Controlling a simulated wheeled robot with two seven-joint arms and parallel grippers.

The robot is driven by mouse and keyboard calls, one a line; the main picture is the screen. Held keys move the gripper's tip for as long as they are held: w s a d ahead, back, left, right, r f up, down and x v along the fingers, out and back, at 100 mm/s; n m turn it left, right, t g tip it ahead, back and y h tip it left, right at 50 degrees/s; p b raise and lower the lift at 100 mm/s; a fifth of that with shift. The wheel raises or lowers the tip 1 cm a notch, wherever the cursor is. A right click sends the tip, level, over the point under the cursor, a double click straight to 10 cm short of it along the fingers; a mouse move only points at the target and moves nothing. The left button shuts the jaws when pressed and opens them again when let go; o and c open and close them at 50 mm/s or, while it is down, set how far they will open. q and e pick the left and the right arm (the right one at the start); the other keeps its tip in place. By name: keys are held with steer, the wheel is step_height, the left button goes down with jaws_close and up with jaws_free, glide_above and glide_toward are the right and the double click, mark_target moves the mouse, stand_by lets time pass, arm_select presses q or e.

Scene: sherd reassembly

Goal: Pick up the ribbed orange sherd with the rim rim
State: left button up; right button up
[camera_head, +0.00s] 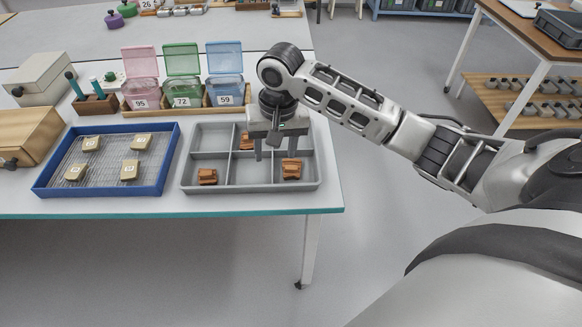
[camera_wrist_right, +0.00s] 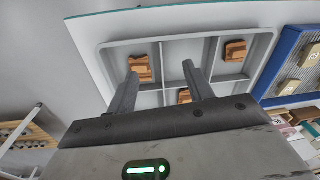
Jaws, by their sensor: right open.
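Three orange-brown sherds lie apart in a grey divided tray (camera_head: 232,187). One sherd (camera_head: 291,169) is in the front right compartment, one (camera_head: 207,177) in the front left, and one (camera_head: 246,141) at the back, partly hidden by my gripper. The front right sherd, which also shows in the wrist view (camera_wrist_right: 140,67), has a stepped, ridged face; I cannot tell surely which one has the rim. My right gripper (camera_head: 274,153) is open and empty above the tray, fingers pointing down. In the wrist view one fingertip overlaps that sherd's edge. My left gripper is out of view.
A blue tray (camera_head: 104,190) with several labelled pale blocks on mesh stands left of the grey tray. Pink, green and blue lidded boxes (camera_head: 183,92) stand behind. The table's front edge (camera_head: 150,213) and right edge are close to the grey tray.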

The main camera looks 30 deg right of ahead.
steer(key=w+d+r+m, duration=0.2)
steer(key=d+r+m, duration=0.1)
steer(key=d+r, duration=0.25)
glide_above(291, 167)
steer(key=shift+g+h, duration=0.3)
steer(key=shift+g, duration=0.1)
steer(key=f, duration=1)
steer(key=shift+s+a+b, duration=0.15)
steer(key=shift+a+b, duration=0.05)
steer(key=shift+b, duration=0.15)
steer(key=shift+d+f, duration=0.2)
steer(key=shift+f, duration=2.5)
steer(key=c, duration=0.8)
